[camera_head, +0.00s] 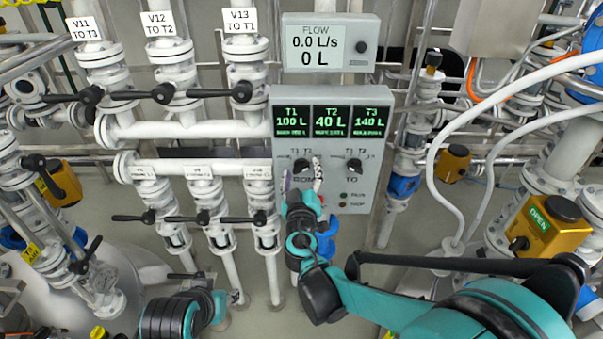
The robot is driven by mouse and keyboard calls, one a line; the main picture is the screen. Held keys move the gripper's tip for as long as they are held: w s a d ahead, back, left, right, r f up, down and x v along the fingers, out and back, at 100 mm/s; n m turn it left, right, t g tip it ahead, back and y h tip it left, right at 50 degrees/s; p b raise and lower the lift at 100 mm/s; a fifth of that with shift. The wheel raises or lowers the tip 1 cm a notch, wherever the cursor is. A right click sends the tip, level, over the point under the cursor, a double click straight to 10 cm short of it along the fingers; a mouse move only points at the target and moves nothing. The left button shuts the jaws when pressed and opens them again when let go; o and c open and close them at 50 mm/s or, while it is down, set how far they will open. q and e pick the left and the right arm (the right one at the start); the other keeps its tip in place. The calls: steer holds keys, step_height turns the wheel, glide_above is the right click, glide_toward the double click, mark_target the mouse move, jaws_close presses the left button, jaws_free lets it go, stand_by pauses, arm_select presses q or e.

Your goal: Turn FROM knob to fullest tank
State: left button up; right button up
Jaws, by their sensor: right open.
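The grey control panel (376,205) stands upright in the middle. Its displays read T1 (291,121) 100 L, T2 (328,121) 40 L and T3 (371,121) 140 L; T3 shows the highest figure. The FROM knob (301,165) is dark and sits at the panel's lower left, partly hidden by my right gripper. Its pointer direction is not clear. The TO knob (353,166) is to its right. My right gripper (302,173) is open, with its pale fingertips on either side of the FROM knob; contact cannot be told. Only parts of my left arm show at bottom left.
A flow meter (315,43) above the panel reads 0.0 L/s and 0 L. White valves with black lever handles (164,93) stand left of the panel. At right are a yellow valve box (545,227) marked OPEN and white hoses (440,150).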

steer(key=s, duration=1.2)
steer(key=s+d+f+m+g+h, duration=0.2)
steer(key=d+f+g, duration=0.1)
steer(key=d, duration=0.5)
steer(key=s+d+f+m+g+h, duration=0.2)
steer(key=d+f+g, duration=0.1)
steer(key=d, duration=0.5)
steer(key=s+d+f+m+g+y, duration=0.1)
steer(key=s+f+g+y, duration=0.3)
steer(key=s, duration=0.8)
steer(key=shift+s+d+f+m+g, duration=0.15)
steer(key=shift+d+f+m+g, duration=0.25)
steer(key=shift+f+g, duration=0.15)
